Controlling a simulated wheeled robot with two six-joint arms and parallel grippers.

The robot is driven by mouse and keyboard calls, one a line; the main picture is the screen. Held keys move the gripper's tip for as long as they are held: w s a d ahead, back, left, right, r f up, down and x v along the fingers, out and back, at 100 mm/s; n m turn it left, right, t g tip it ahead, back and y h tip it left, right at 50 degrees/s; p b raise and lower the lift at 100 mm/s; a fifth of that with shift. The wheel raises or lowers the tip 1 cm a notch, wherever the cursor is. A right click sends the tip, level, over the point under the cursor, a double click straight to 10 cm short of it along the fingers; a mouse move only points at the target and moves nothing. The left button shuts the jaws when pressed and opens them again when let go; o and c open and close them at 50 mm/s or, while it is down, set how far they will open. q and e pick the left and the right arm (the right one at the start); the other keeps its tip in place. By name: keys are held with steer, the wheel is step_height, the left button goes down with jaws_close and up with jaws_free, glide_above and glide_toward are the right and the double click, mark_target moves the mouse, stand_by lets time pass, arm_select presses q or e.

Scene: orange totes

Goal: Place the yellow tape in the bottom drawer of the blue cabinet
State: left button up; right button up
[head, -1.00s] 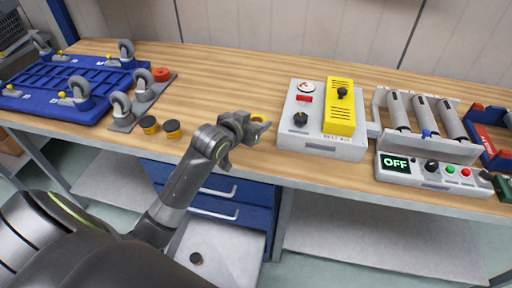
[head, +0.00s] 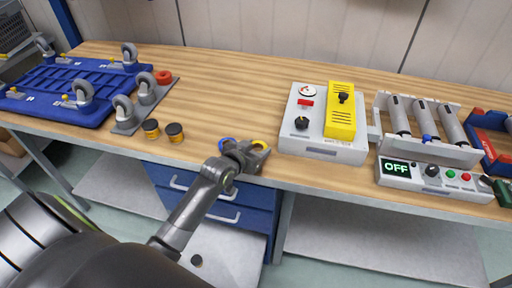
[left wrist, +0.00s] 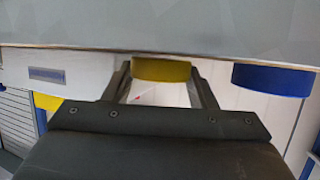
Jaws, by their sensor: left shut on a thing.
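The yellow tape (head: 260,144) is between the fingers of my left gripper (head: 252,154), which is shut on it near the bench's front edge. In the left wrist view the yellow tape (left wrist: 161,69) shows between the two fingers; whether it touches the benchtop I cannot tell. The blue cabinet (head: 262,197) stands under the bench, with two shut drawers with pale handles. Below them, what appears to be the bottom drawer (head: 225,262) is pulled out, its pale floor partly hidden by my arm. My right gripper is not in view.
A blue tape (head: 226,143) sits behind my gripper. A black round item (head: 196,261) lies in the open drawer. A wheeled blue frame (head: 60,98) lies far left.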

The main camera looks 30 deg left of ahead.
arm_select(q)
steer(key=shift+f, duration=0.15)
steer(key=o, duration=1)
steer(key=shift+c, duration=0.2)
